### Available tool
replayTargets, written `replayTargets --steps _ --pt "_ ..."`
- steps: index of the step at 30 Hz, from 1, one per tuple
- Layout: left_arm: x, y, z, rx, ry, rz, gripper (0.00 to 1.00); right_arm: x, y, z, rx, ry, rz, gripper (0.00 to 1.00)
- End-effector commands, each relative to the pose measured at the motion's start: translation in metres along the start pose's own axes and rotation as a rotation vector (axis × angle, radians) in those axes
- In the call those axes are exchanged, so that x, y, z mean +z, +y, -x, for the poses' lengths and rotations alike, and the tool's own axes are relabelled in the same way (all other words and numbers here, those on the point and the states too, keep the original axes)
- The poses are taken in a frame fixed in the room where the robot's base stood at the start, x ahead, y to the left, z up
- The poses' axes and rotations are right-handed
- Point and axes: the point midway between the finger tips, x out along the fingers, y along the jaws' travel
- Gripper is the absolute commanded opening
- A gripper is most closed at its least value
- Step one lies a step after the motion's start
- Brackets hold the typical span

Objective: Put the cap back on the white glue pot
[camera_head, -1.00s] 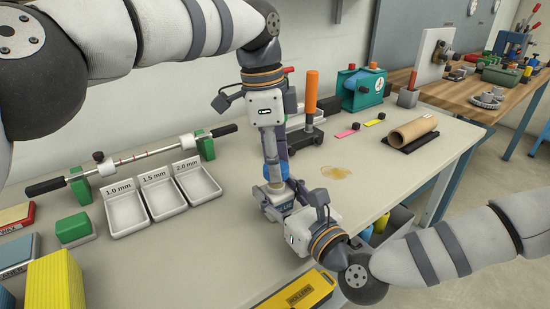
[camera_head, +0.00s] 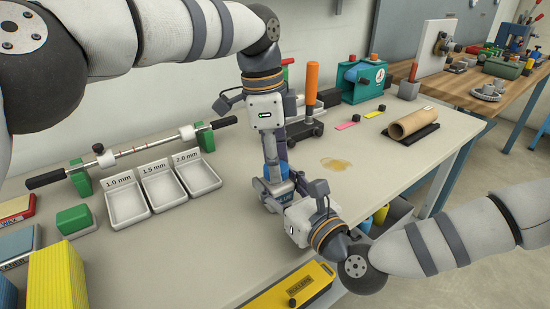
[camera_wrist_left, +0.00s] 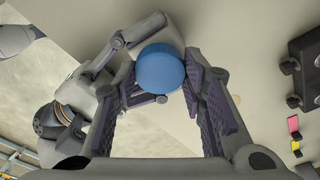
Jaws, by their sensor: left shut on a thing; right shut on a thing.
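The blue cap (camera_wrist_left: 160,68) is between the fingers of my left gripper (camera_wrist_left: 162,80), which is shut on it. In the head view the cap (camera_head: 281,170) shows partly behind that gripper's fingers. The white glue pot (camera_head: 273,194) is directly below the cap, mostly hidden by both grippers. My right gripper (camera_head: 284,200) is shut on the pot from the right side, low over the bench. In the wrist view the cap covers most of what is under it. I cannot tell whether the cap touches the pot's mouth.
Three white trays (camera_head: 128,207) and a roller bar (camera_head: 150,146) are on the left. A yellow rollers box (camera_head: 300,290) lies in front. A stand with an orange handle (camera_head: 311,85) is behind my grippers. A glue-coloured stain (camera_head: 336,164) lies to the right on the bench (camera_head: 390,170).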

Motion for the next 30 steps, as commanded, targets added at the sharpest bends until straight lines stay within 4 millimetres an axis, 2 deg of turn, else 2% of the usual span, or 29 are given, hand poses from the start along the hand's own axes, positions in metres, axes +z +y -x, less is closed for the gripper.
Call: replayTargets --steps 16,21,30 --pt "0.002 0.001 -0.014 0.005 -0.003 0.0 0.28 0.0 0.001 0.0 0.002 -0.001 0.0 0.0" --pt "0.003 0.002 -0.019 0.01 -0.006 0.0 0.21 0.0 0.001 0.0 0.003 -0.002 0.001 0.0" --pt "0.004 0.003 -0.021 0.016 -0.011 -0.002 0.22 0.0 0.002 0.0 0.004 -0.006 0.002 0.0"
